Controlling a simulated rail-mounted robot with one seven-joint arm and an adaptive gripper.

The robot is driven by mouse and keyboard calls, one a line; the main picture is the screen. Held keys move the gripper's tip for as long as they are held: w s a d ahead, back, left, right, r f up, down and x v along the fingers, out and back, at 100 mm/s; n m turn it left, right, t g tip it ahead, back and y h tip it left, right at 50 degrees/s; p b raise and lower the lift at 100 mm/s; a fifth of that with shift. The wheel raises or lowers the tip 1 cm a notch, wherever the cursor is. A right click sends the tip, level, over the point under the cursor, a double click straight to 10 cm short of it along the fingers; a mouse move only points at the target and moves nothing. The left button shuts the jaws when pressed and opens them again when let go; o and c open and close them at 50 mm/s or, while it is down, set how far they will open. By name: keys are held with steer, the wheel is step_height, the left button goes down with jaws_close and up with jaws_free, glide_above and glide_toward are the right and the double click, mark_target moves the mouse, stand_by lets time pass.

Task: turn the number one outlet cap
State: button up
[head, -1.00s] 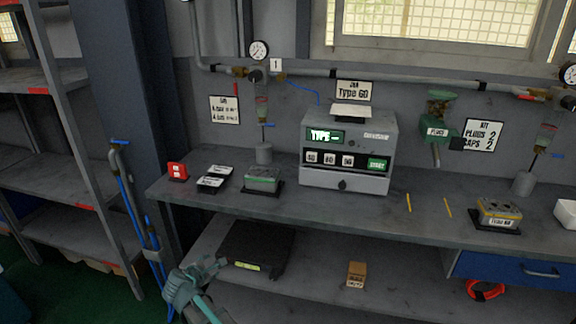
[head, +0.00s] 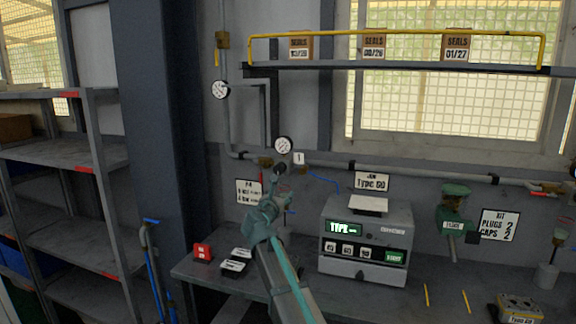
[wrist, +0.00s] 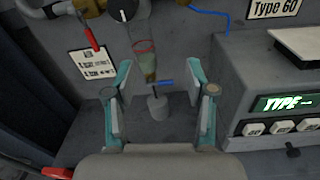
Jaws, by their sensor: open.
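The number one sign (head: 299,158) is on the wall pipe in the head view. Left of it and just below is a dark round cap (head: 280,168) under a gauge. The cap also shows at the top edge of the wrist view (wrist: 122,8), partly cut off. My gripper (head: 272,203) is in front of and below the cap, apart from it. In the wrist view, its two fingers (wrist: 157,78) are spread, with nothing held between them. A clear cup with a red rim and a blue lever (wrist: 165,82) show beyond the fingers, over a grey cylinder (wrist: 157,106).
A grey tester box (head: 365,240) stands on the bench to the right of my arm. A red block (head: 203,252) and dark plates with white labels lie left. A red handle (wrist: 91,36) hangs left of the cap. A sign (head: 249,192) is on the wall.

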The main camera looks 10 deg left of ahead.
glide_toward(302, 172)
steer(key=shift+n+h, duration=0.3)
steer(key=shift+n, duration=0.1)
steer(key=w+p, duration=0.1)
steer(key=w, duration=0.2)
steer(key=w+p, duration=0.1)
steer(key=w, duration=0.2)
steer(key=w+p, duration=0.1)
steer(key=w, duration=0.2)
steer(key=shift+w+d, duration=0.2)
steer(key=shift+d, duration=0.2)
steer(key=shift+w+d+f+p, duration=0.15)
steer(key=shift+w+p, duration=0.15)
steer(key=shift+w, duration=0.1)
steer(key=shift+c, duration=0.2)
jaws_close()
